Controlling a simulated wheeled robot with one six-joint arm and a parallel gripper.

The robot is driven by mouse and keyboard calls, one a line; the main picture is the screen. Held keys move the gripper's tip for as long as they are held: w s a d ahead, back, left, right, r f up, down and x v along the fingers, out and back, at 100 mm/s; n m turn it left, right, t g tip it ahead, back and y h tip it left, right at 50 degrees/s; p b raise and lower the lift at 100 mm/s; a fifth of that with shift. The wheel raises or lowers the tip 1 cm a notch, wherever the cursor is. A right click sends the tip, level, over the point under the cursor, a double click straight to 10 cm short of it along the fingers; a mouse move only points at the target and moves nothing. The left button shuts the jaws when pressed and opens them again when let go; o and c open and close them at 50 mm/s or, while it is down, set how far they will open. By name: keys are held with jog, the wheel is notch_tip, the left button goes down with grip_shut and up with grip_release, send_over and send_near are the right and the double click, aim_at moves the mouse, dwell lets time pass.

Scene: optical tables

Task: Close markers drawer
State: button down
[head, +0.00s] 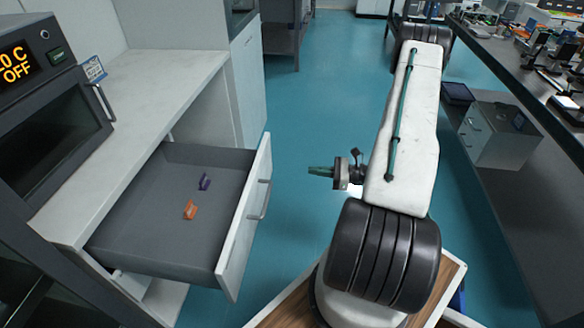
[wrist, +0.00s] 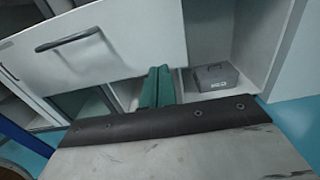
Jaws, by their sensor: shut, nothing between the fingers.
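An open drawer (head: 165,245) sticks out from under the white counter at the left in the head view. It has a white front with a grey bar handle (head: 260,199). An orange item (head: 190,210) and a purple item (head: 204,182) lie inside it. My gripper (head: 312,171), with green fingers, is shut and empty, to the right of the drawer front and apart from it in the head view. In the wrist view the fingers (wrist: 158,75) show just below the white drawer front (wrist: 130,35) with its handle (wrist: 76,39). I cannot tell whether they touch it.
A dark oven-like device (head: 50,115) with an orange display stands on the counter (head: 150,85). A grey box (wrist: 214,78) sits in the open space below the drawer. A dark bench (head: 545,110) with equipment runs along the right. Blue floor (head: 310,95) is clear between them.

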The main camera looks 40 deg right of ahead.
aim_at(268, 166)
jog(key=x, duration=1.3)
jog(key=shift+w+a, duration=0.1)
jog(key=shift+a, duration=0.05)
jog(key=shift+w, duration=0.1)
jog(key=shift+w, duration=0.1)
